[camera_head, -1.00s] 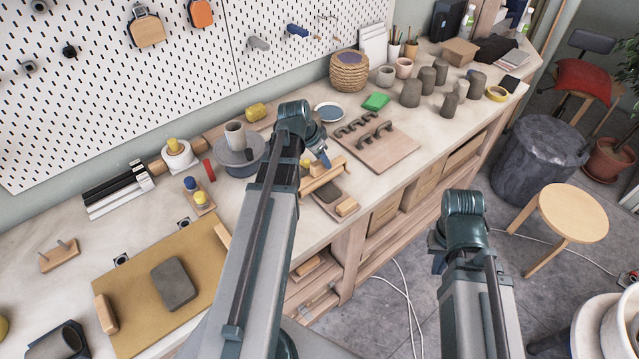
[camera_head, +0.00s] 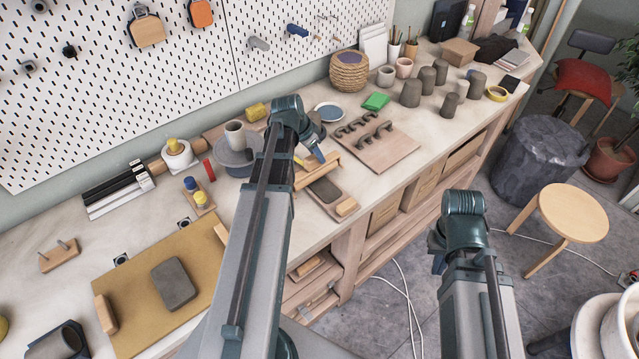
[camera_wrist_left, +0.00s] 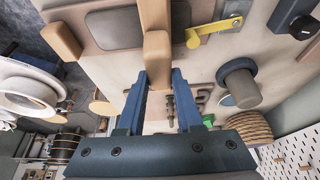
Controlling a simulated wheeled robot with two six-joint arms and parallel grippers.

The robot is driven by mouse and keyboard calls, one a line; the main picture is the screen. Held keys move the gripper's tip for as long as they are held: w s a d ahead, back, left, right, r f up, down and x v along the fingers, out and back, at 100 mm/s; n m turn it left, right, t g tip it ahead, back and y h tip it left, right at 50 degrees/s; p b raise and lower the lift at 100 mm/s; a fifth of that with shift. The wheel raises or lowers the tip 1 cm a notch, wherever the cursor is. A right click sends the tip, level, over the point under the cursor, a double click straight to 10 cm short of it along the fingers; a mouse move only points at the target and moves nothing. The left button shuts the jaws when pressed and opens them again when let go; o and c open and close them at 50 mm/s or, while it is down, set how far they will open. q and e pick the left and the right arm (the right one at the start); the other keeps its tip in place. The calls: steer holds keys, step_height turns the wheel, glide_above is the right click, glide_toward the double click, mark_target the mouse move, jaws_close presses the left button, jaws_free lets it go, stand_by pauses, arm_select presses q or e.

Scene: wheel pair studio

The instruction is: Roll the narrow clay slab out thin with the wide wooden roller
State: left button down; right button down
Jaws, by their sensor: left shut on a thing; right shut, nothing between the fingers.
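The narrow clay slab (camera_head: 325,189) is a dark grey strip on a small board on the bench, left of the rack of black handles. It shows in the left wrist view (camera_wrist_left: 113,28) too. My left gripper (camera_head: 317,157) is shut on a light wooden tool, seemingly the wide wooden roller (camera_head: 318,174), at the slab's far side. In the left wrist view the roller's wooden grip (camera_wrist_left: 157,48) sits between the fingers; its underside and any contact are hidden. My right gripper (camera_head: 438,263) is shut and empty beyond the bench's front edge.
A wooden block (camera_head: 347,207) lies at the slab's near end. A wider grey slab (camera_head: 173,284) lies on a yellow board (camera_head: 140,335) at the left. A grey wheel with a cup (camera_head: 236,134) and a board with black handles (camera_head: 388,153) stand close by.

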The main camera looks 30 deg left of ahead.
arm_select(q)
steer(key=shift+d, duration=0.1)
steer(key=shift+s+d, duration=0.3)
steer(key=shift+d, duration=0.35)
steer(key=shift+s+d, duration=0.25)
steer(key=shift+d, duration=0.45)
steer(key=shift+s+d, duration=0.3)
steer(key=shift+d, duration=0.35)
steer(key=d, duration=0.1)
steer(key=s+d, duration=0.1)
steer(key=d, duration=0.1)
steer(key=shift+s, duration=0.15)
steer(key=shift+r, duration=0.1)
steer(key=shift+r+p, duration=0.9)
steer(key=shift+p, duration=0.05)
